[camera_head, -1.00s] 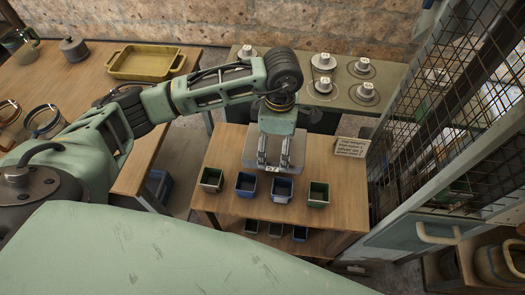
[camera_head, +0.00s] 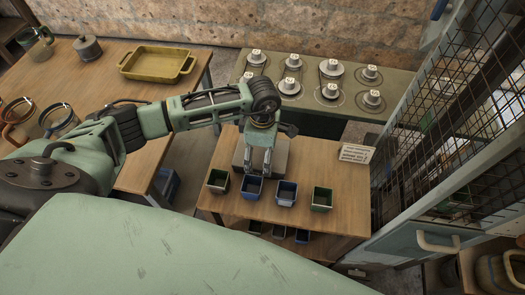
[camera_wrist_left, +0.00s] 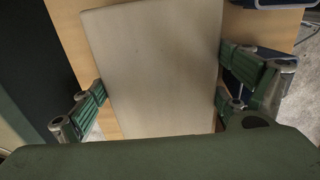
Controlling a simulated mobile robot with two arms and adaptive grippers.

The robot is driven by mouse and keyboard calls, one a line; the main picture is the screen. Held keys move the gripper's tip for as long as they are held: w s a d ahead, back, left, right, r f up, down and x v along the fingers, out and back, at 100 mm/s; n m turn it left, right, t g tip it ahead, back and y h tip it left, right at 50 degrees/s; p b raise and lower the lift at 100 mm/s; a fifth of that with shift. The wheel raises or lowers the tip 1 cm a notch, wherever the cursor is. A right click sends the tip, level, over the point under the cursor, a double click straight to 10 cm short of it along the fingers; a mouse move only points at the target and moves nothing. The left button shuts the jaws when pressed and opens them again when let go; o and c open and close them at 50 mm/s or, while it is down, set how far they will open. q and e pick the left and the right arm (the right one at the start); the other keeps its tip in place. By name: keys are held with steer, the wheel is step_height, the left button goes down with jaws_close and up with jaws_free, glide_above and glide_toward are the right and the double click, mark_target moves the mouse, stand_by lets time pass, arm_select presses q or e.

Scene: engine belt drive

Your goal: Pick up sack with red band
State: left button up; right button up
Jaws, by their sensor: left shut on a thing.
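I cannot make out a sack with a red band in either view. My left gripper (camera_head: 258,171) is over the small wooden table (camera_head: 228,211), with its fingers pointing down behind the row of bins. It is shut on a flat pale grey slab (camera_head: 282,157). In the left wrist view the slab (camera_wrist_left: 150,70) fills the space between the two green finger pads (camera_wrist_left: 160,95). Its face is plain, and I cannot tell whether it is clear of the table. My right gripper is not in view.
Small green (camera_head: 217,181) and blue (camera_head: 286,193) bins line the table's front. A sign (camera_head: 356,153) stands at its right. A back bench (camera_head: 400,85) holds several grey weights. A yellow tray (camera_head: 157,63) is on the left bench. A mesh cabinet (camera_head: 420,165) bounds the right.

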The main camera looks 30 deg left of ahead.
arm_select(q)
steer(key=shift+f, duration=0.1)
steer(key=o, duration=1.2)
